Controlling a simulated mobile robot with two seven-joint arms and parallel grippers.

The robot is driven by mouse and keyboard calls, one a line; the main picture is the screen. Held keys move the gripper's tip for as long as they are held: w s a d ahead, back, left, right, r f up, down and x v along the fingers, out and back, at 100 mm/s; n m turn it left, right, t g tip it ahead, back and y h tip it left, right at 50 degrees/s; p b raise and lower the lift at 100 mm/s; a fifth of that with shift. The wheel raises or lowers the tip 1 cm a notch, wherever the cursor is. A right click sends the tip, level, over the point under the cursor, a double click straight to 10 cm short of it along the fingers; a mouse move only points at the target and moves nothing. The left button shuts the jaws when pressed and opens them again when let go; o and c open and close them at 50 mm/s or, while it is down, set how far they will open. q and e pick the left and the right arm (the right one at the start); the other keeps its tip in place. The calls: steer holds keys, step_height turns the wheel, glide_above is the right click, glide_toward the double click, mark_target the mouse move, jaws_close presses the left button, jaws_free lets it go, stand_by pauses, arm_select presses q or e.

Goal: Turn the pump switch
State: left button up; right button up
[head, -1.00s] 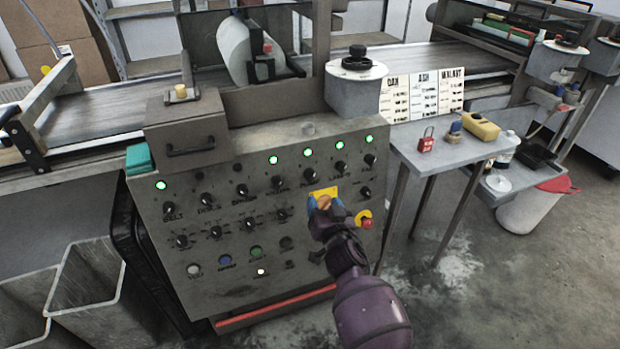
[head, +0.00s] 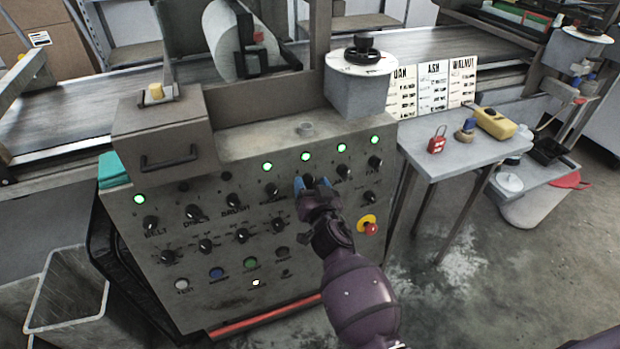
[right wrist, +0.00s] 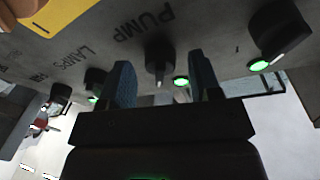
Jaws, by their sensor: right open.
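The pump switch is a black rotary knob (right wrist: 160,50) under the printed word PUMP in the right wrist view. My right gripper (right wrist: 160,85) is open, with one blue finger on either side of the knob in that view. Whether the fingers touch it I cannot tell. In the head view my right gripper (head: 312,184) is at the upper middle of the grey control panel (head: 190,300) and mostly hides the knob. A green lamp (right wrist: 181,81) near the knob is lit. My left gripper is not in view.
Other black knobs, such as the lamps knob (right wrist: 95,80), sit close by. A red emergency button (head: 369,228) is right of my arm. A yellow plate (right wrist: 45,15) shows at the wrist view's corner. A side table (head: 460,155) stands to the right.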

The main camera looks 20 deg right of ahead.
steer(key=shift+w, duration=0.15)
steer(key=c, duration=0.9)
steer(key=shift+c, duration=0.2)
